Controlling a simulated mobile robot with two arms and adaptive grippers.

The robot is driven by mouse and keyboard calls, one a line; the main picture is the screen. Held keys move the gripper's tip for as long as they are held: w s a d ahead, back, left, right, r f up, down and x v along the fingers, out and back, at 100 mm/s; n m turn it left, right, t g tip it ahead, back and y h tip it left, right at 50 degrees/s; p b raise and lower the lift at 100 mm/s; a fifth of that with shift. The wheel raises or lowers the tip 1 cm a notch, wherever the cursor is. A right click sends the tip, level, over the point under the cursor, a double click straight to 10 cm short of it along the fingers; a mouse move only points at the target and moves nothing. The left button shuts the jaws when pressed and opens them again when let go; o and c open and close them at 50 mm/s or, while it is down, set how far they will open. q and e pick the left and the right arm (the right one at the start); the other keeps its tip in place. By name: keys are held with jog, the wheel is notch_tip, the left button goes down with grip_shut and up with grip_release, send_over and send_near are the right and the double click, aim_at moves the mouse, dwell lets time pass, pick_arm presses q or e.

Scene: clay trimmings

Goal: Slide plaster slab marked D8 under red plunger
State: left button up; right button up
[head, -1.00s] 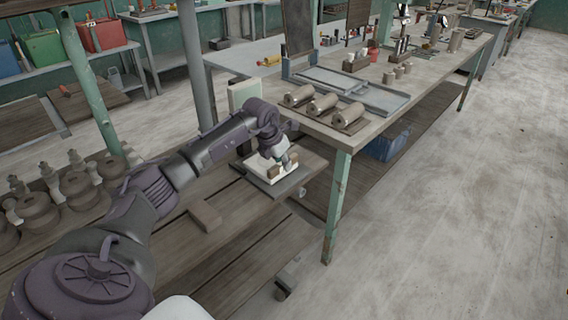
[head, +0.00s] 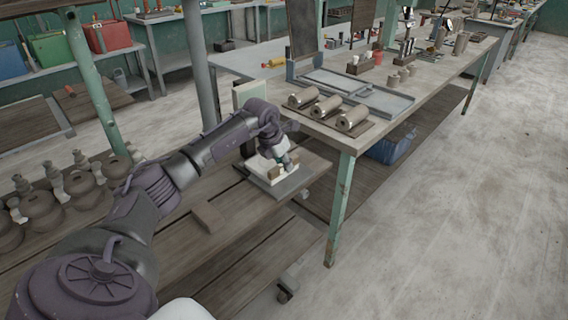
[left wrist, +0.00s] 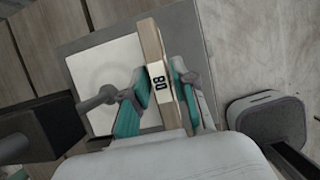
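The plaster slab marked D8 is a pale square plate (left wrist: 100,68) with a wooden bar across it, and the D8 label (left wrist: 158,84) is on that bar. In the head view the slab (head: 262,168) lies on a dark grey plate (head: 280,192) on the low slatted bench. My left gripper (head: 282,160) reaches down onto the bar. In the left wrist view my left gripper's teal fingers (left wrist: 160,85) stand on either side of the bar and appear to press on it. I cannot make out a red plunger. My right gripper is out of view.
A work table (head: 356,140) with several clay rolls (head: 326,106) and a grey tray (head: 385,101) stands just right of and behind the slab. Brown pots (head: 83,190) stand at the left.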

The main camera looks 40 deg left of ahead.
pick_arm(q)
jog(key=shift+o, duration=1.2)
jog(key=shift+f, duration=0.1)
jog(key=v, duration=1.2)
